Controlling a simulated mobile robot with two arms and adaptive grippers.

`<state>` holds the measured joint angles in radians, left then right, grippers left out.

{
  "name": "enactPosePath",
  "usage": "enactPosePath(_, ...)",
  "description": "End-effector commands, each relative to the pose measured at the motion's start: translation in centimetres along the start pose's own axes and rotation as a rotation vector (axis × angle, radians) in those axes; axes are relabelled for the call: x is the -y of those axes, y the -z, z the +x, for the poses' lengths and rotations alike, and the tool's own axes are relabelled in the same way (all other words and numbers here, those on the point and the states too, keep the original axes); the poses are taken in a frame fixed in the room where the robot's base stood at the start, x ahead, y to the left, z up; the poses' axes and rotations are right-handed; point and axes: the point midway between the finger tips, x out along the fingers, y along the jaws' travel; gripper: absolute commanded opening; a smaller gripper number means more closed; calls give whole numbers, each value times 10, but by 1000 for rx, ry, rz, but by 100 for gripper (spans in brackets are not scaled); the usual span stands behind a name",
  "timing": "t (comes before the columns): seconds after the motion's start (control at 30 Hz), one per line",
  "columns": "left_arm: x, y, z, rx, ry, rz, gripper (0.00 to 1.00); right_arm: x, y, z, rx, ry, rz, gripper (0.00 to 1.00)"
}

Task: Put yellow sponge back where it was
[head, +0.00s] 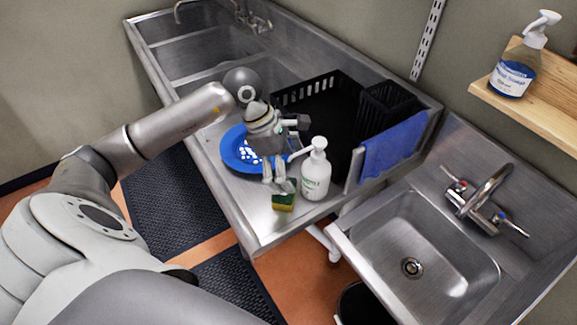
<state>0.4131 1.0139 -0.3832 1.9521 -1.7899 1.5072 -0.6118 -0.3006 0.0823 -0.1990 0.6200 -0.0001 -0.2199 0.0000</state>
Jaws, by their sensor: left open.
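The yellow sponge (283,203), with a dark green top, stands on the steel drainboard (238,201) near its front corner. My left gripper (281,184) reaches down over the sponge, with its fingertips at or just above the sponge's top. It is open; whether the fingers touch the sponge cannot be told. My right gripper is not in view.
A white pump bottle (316,172) stands close to the right of the sponge. A blue plate (234,150) lies behind my gripper. A black rack (335,97) and a blue cloth (394,146) are at the right. The front drainboard strip is clear.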

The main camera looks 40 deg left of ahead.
Motion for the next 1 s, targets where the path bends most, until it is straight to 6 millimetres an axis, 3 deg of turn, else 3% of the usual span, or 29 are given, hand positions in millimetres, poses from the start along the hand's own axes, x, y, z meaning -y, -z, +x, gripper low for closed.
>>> enactPosePath(0.3,-2,1,-71,-1,-6,1,96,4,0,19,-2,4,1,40)
enactPosePath(0.5,-1,0,-106,0,-3,0,96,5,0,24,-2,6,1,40)
enactPosePath(0.7,0,-1,-120,0,0,0,96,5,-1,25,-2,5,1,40)
enactPosePath(1.0,0,-1,-121,0,1,0,96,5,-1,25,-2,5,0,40)
